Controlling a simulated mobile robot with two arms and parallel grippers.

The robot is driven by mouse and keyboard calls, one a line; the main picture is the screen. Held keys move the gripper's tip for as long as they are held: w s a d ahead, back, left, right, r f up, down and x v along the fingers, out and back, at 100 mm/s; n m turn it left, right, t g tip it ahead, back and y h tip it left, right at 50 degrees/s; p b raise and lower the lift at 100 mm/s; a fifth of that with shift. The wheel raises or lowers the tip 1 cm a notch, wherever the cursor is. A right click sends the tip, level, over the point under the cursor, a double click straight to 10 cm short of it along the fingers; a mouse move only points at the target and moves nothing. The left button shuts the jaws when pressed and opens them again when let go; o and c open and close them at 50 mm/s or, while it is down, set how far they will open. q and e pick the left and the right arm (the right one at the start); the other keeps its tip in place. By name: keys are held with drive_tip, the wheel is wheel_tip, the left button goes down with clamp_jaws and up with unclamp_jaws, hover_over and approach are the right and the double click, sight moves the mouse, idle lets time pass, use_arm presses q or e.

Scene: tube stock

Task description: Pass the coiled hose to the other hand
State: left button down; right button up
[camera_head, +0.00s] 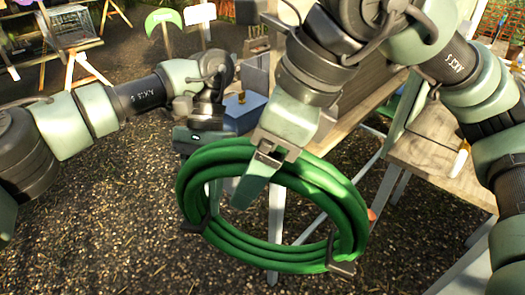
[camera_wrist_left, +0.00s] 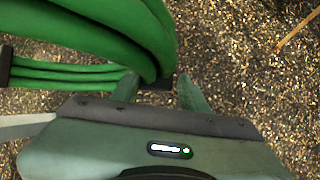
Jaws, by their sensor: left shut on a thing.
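The coiled hose (camera_head: 345,200) is a thick green ring of several turns with dark straps. It is held up off the ground, tilted, in the middle of the head view. My left gripper (camera_head: 198,140) is at the coil's upper left, its fingers mostly hidden by the hose. In the left wrist view, the green hose (camera_wrist_left: 105,25) passes over and between the left fingers (camera_wrist_left: 158,92), which are shut on it. My right gripper (camera_head: 262,172) comes down over the top of the coil, one finger in front of it. Its other finger is hidden, so its grip cannot be told.
A wooden table (camera_head: 440,170) stands behind on the right. A blue box (camera_head: 243,110) is behind the coil, close to my left gripper. A green sign (camera_head: 163,20) and a wire cage (camera_head: 62,29) stand at the back left. The gravel at front left is clear.

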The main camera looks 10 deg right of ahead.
use_arm(q)
drive_tip(key=shift+r, duration=0.1)
use_arm(e)
drive_tip(key=shift+c, duration=0.3)
clamp_jaws()
use_arm(q)
drive_tip(key=c, duration=0.7)
unclamp_jaws()
use_arm(e)
drive_tip(key=shift+r, duration=0.1)
